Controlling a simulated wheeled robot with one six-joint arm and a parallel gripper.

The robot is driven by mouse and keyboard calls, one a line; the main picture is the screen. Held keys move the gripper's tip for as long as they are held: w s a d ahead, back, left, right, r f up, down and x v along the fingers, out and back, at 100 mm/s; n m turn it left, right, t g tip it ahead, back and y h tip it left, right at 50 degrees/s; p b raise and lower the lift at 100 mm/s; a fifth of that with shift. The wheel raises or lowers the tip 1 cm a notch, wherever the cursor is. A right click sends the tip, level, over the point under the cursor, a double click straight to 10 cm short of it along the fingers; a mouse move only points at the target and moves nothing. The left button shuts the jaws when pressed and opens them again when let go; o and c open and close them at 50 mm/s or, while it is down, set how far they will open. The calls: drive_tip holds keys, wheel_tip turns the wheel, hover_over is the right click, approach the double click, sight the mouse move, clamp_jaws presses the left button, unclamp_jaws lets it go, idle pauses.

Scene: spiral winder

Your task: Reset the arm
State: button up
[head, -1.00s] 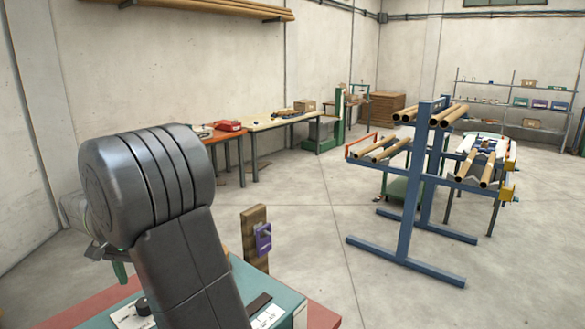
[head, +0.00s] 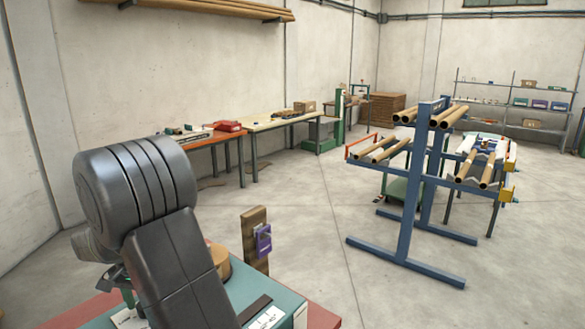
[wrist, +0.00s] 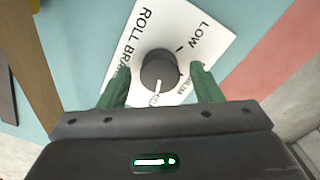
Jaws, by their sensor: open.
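My gripper (wrist: 161,78) is open, with its green fingers apart in the wrist view. A dark round knob (wrist: 158,66) shows between the fingertips, touching neither as far as I can see. It sits on a white label plate (wrist: 190,22) reading "ROLL BRA…" and "LOW". The knob's white pointer line points toward the bottom of the picture, away from LOW; the lettering there is too small to read. In the head view my arm covers most of the gripper, and one green finger (head: 128,297) shows at the lower left. The knob is hidden there.
The teal machine top (head: 285,299) has a red border. A wooden post (head: 254,235) with a purple box (head: 263,240) and a tan roll (head: 218,261) stand beside my arm. A blue rack (head: 408,215) with tubes is at the right. The floor between is clear.

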drive_tip(key=shift+f+n, duration=0.15)
drive_tip(key=shift+n, duration=0.25)
drive_tip(key=n, duration=1.5)
drive_tip(key=shift+n, duration=0.4)
drive_tip(key=shift+n+p, duration=0.35)
drive_tip(key=shift+n, duration=1.85)
drive_tip(key=shift+d, duration=0.1)
